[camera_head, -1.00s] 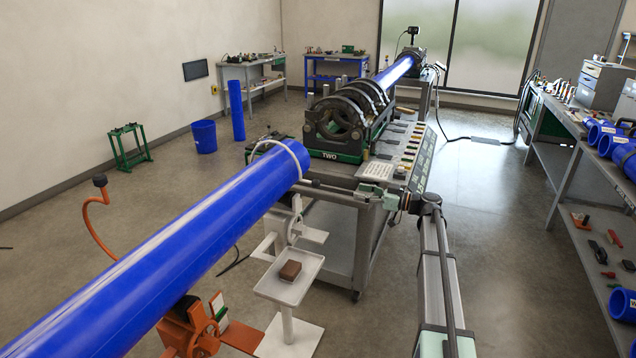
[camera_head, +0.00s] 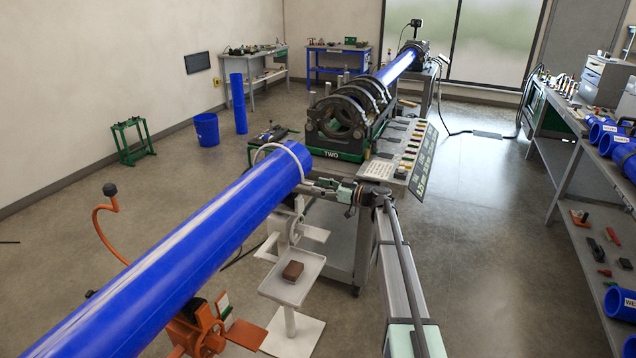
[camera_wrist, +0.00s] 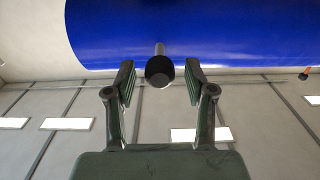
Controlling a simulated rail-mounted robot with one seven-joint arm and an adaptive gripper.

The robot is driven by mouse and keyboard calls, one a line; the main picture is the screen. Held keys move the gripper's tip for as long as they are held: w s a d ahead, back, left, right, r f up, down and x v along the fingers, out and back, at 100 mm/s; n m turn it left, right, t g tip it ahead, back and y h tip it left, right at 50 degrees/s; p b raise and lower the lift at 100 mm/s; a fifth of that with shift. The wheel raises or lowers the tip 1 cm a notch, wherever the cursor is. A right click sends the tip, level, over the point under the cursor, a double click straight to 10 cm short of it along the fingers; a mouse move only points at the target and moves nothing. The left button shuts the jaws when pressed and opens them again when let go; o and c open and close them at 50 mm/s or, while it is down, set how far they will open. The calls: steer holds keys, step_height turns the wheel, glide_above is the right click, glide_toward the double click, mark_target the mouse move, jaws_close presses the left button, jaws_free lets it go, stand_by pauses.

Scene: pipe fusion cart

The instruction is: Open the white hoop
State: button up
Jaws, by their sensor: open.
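The white hoop (camera_head: 268,147) arches over the near blue pipe (camera_head: 215,228) close to its far end and looks closed around it. My gripper (camera_head: 310,187) is just right of the pipe's end, beside the hoop's right side. In the wrist view my gripper (camera_wrist: 160,82) is open, with its two fingers apart. A round black knob (camera_wrist: 159,71) on a short metal stem sits between the fingertips, in front of the blue pipe. The fingers show a gap on both sides of it. The white hoop itself cannot be made out in the wrist view.
A white stand (camera_head: 292,262) carrying a brown block is below the pipe's end. An orange stand (camera_head: 200,328) supports the pipe's nearer part. The fusion machine (camera_head: 345,125) on its cart is just beyond. A grey workbench (camera_head: 575,130) is at right, with open floor between.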

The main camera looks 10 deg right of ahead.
steer(key=shift+w+a, duration=0.4)
steer(key=shift+a, duration=0.15)
jaws_close()
steer(key=shift+r, duration=0.1)
